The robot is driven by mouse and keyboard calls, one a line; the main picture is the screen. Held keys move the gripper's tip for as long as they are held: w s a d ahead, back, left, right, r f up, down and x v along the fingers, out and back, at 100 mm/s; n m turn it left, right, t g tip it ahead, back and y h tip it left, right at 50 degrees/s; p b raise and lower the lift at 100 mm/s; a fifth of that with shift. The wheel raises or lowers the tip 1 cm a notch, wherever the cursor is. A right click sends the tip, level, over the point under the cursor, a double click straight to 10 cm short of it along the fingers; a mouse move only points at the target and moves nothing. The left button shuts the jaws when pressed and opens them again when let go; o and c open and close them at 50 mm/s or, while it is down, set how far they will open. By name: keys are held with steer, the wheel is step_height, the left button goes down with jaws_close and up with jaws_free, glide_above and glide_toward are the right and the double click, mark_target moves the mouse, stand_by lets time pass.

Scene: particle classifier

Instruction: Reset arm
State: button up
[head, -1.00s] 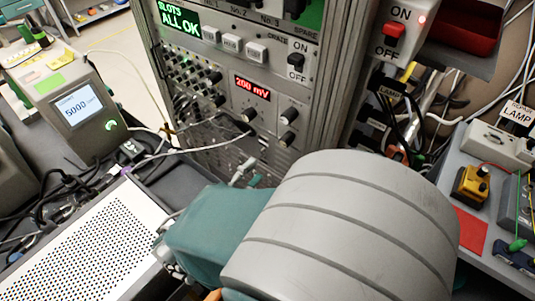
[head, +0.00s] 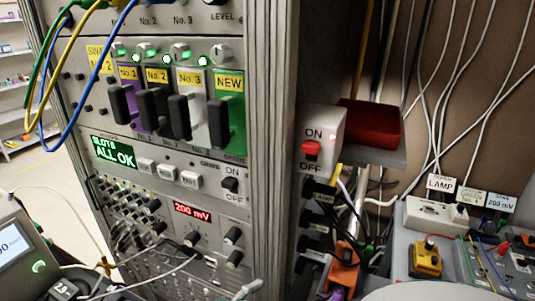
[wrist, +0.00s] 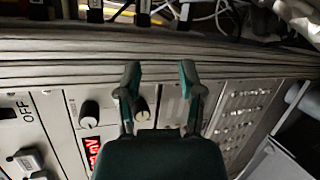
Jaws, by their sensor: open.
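My gripper (wrist: 160,85) shows in the wrist view with its two dark green fingers apart and nothing between them. It is in front of the rack panel (wrist: 60,105), with knobs and part of a red display beyond the fingers. Whether the fingers touch the panel cannot be told. In the head view the gripper is out of sight.
The instrument rack (head: 271,120) fills the middle, with several black-handled modules and an "ALL OK" display (head: 113,151). An ON/OFF switch box (head: 322,130) and a red tray (head: 370,124) are right of it. A grey bench (head: 385,262) holds a yellow device (head: 425,260).

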steer(key=s+d+r+m+g+y, duration=0.2)
steer(key=d+m+y, duration=0.3)
steer(key=d, duration=0.4)
steer(key=s+d+r+m+g+y, duration=0.3)
steer(key=s+d+m+y, duration=0.1)
steer(key=d+m, duration=0.3)
steer(key=shift+d+m+y, duration=0.4)
steer(key=shift+d+y, duration=0.1)
steer(key=shift+d, duration=0.9)
steer(key=shift+r, duration=0.1)
stand_by(1.6)
